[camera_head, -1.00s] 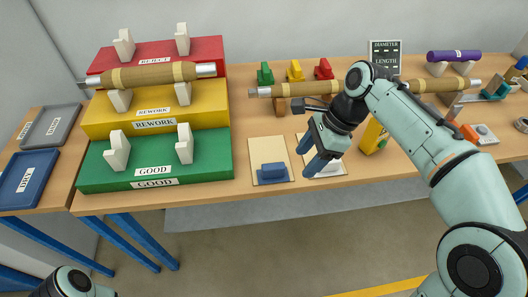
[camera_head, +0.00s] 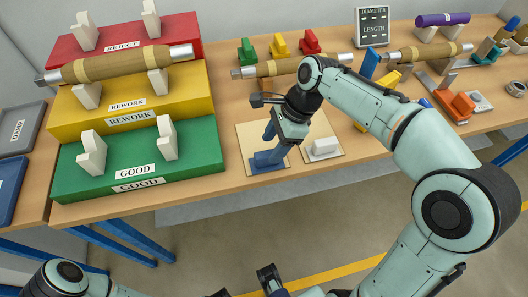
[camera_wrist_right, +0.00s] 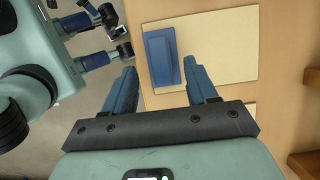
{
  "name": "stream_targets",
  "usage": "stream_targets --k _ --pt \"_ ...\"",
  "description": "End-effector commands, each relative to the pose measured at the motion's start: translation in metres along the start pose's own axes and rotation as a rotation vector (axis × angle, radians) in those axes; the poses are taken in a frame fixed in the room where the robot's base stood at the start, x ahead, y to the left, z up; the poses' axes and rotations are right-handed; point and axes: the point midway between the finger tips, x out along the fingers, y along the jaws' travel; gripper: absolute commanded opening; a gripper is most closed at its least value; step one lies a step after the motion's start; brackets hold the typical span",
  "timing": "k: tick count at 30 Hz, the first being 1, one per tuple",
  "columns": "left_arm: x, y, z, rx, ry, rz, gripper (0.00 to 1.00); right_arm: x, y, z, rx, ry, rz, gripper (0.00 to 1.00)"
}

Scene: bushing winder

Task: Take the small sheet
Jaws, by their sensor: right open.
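Two thin pale sheets lie side by side on the workbench. The larger sheet (camera_head: 249,135) has a blue block (camera_head: 264,167) at its front edge. The smaller sheet (camera_head: 309,157), to its right, has a white block (camera_head: 325,147) on it. My right gripper (camera_head: 266,146) is open and empty, pointing down over the larger sheet. In the right wrist view the blue block (camera_wrist_right: 160,55) and the larger sheet (camera_wrist_right: 220,40) show beyond the open fingers (camera_wrist_right: 162,72). Gripper parts hide most of the smaller sheet there. My left arm shows only partly at the bottom; its jaw state is unclear.
Another bushing (camera_head: 275,67) lies behind the sheets. A dark sign (camera_head: 372,26) stands at the back; tools crowd the right.

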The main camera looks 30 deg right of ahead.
Motion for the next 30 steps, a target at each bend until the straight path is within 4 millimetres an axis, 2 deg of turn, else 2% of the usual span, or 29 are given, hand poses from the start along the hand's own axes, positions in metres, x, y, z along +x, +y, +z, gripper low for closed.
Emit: stream_targets --k 9,18,19,21,24,30 --pt "0.008 -0.001 -0.006 0.001 0.016 0.003 0.74 0.045 0.0 -0.003 0.001 0.0 0.002 0.57" --pt "0.008 -0.001 -0.006 0.002 0.018 0.004 0.74 0.05 0.0 -0.002 0.002 0.0 0.0 0.57" --pt "0.008 -0.001 -0.006 0.002 0.017 0.004 0.74 0.049 0.0 -0.002 0.002 0.0 0.0 0.51" --pt "0.008 -0.001 -0.006 0.002 0.017 0.004 0.74 0.049 0.0 -0.002 0.002 0.0 0.0 0.28" --pt "0.008 -0.001 -0.006 0.002 0.017 0.004 0.74 0.049 0.0 -0.002 0.002 0.0 0.0 0.01" --pt "0.008 -0.001 -0.006 0.002 0.017 0.004 0.74 0.049 0.0 -0.002 0.001 0.0 -0.001 0.0"
